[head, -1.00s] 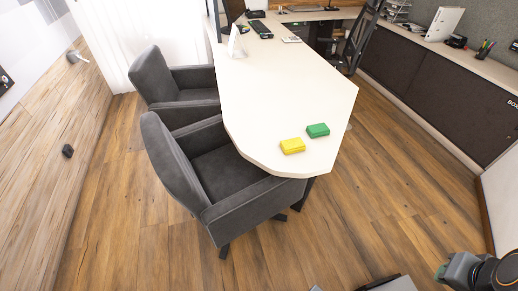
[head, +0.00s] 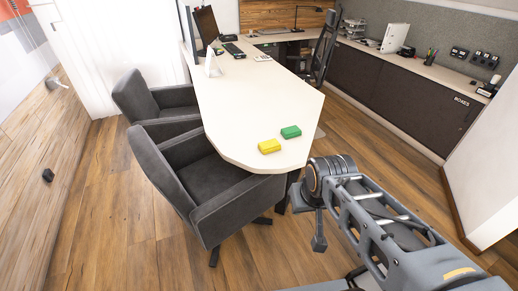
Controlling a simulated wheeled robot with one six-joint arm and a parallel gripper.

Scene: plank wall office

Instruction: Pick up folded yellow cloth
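The folded yellow cloth (head: 269,146) lies flat near the rounded front end of the white desk. A folded green cloth (head: 291,132) lies just beyond it to the right, apart from it. My arm reaches in from the lower right of the head view. A dark grey part (head: 319,240) at its end hangs down in front of the desk's right corner, well short of the yellow cloth and lower in the picture. Nothing shows held there. I cannot make out separate fingertips, so whether my gripper is open or shut is unclear.
The white desk (head: 245,100) is bare around the cloths. Two grey armchairs (head: 205,185) stand along its left side, the nearer one close to the desk's end. A dark cabinet (head: 400,95) runs along the right. Wooden floor is free in front.

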